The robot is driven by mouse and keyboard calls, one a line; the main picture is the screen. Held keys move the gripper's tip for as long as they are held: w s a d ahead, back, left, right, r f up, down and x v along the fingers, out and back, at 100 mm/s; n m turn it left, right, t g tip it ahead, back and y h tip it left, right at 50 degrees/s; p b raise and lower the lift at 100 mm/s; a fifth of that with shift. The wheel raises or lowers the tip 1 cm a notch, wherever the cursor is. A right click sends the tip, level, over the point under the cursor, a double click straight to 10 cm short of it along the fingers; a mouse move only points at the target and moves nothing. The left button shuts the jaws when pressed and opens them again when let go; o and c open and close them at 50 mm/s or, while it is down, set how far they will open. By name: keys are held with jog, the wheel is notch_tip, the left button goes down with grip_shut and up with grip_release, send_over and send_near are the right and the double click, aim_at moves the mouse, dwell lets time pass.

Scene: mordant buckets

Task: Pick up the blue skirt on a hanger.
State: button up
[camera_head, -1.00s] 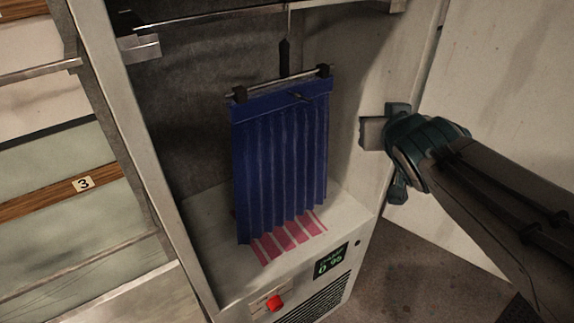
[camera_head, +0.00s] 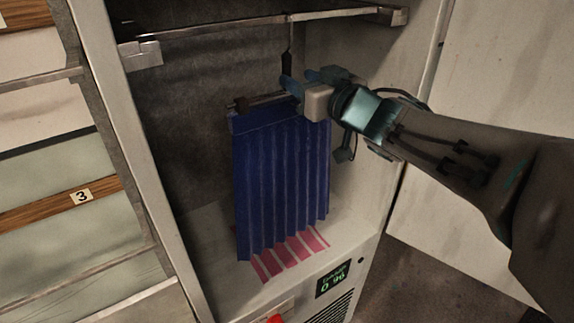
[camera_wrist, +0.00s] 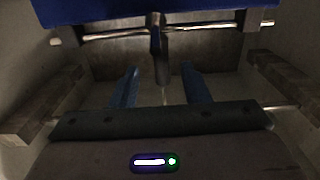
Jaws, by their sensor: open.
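The blue pleated skirt (camera_head: 280,185) hangs upright inside the open cabinet, clipped to a hanger (camera_head: 262,101) with a metal bar. The hanger's dark stem (camera_head: 286,66) rises to the rail above. My gripper (camera_head: 291,88) is at the hanger, by the stem and above the skirt's waistband, and covers the right part of the bar. In the wrist view, my gripper's two blue fingers (camera_wrist: 163,88) are apart, with the dark hanger stem (camera_wrist: 160,50) in line between them, near or just past their tips. The skirt's blue edge (camera_wrist: 160,8) shows at the top. I cannot tell whether the fingers touch the stem.
The metal rail (camera_head: 230,27) crosses the cabinet top. The cabinet's left side post (camera_head: 122,150) and right wall (camera_head: 385,150) bound the opening. A pink striped mark (camera_head: 290,257) lies on the cabinet floor below the skirt. Shelves (camera_head: 50,200) stand at the left.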

jog(key=shift+x, duration=1)
jog(key=shift+f+x, duration=0.2)
jog(key=shift+x, duration=1.05)
jog(key=shift+f+x, duration=0.15)
jog(key=shift+x, duration=1.15)
jog(key=shift+a, duration=0.1)
grip_shut()
